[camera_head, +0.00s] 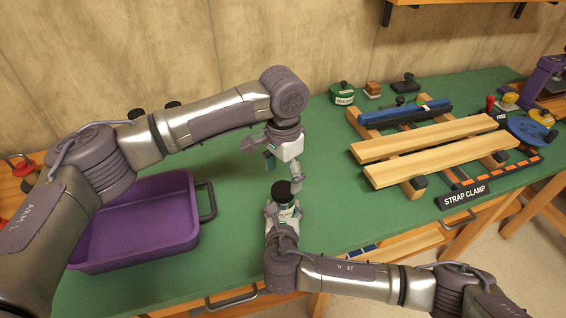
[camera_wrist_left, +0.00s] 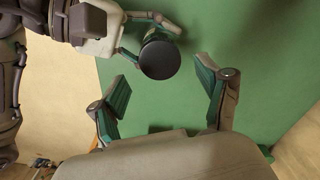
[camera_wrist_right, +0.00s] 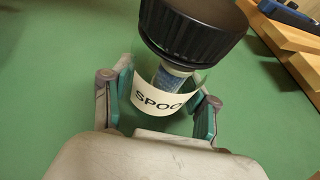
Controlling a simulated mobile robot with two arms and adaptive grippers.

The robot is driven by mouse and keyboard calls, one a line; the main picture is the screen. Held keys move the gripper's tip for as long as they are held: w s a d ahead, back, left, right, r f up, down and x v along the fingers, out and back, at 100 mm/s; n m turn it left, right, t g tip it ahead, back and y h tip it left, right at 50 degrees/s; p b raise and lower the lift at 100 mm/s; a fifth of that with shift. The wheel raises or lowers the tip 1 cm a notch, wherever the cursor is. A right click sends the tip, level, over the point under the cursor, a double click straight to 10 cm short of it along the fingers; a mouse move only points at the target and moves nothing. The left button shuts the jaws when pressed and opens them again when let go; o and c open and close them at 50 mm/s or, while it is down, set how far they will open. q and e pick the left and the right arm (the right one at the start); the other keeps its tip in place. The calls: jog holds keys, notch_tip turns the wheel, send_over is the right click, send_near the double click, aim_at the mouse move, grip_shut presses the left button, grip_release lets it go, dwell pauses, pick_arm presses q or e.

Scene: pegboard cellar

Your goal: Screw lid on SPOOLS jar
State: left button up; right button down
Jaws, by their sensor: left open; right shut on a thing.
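The SPOOLS jar (camera_wrist_right: 165,92) is clear with a white label and blue contents, and stands upright. My right gripper (camera_wrist_right: 163,108) is shut on its body, one finger on each side. A wide black lid (camera_wrist_right: 195,32) sits on top of the jar; I cannot tell whether its thread is engaged. The lid also shows in the head view (camera_head: 281,190) and from above in the left wrist view (camera_wrist_left: 160,59), where it hides most of the jar. My left gripper (camera_wrist_left: 166,82) is open and empty, above and just behind the lid, its fingers apart from it.
A purple tray (camera_head: 188,240) stands at the left. A strap clamp with wooden boards (camera_head: 435,140) fills the right of the green bench (camera_head: 240,215). A green lidded jar (camera_head: 342,94) and small blocks stand at the back. The bench around the SPOOLS jar is clear.

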aim_at(283, 189)
pick_arm(q)
jog(key=shift+f, duration=2.15)
jog(key=c, duration=1.2)
jog(key=shift+m, duration=1)
jog(key=o, duration=1.4)
notch_tip(283, 189, up, 12)
jog(key=shift+r, duration=0.1)
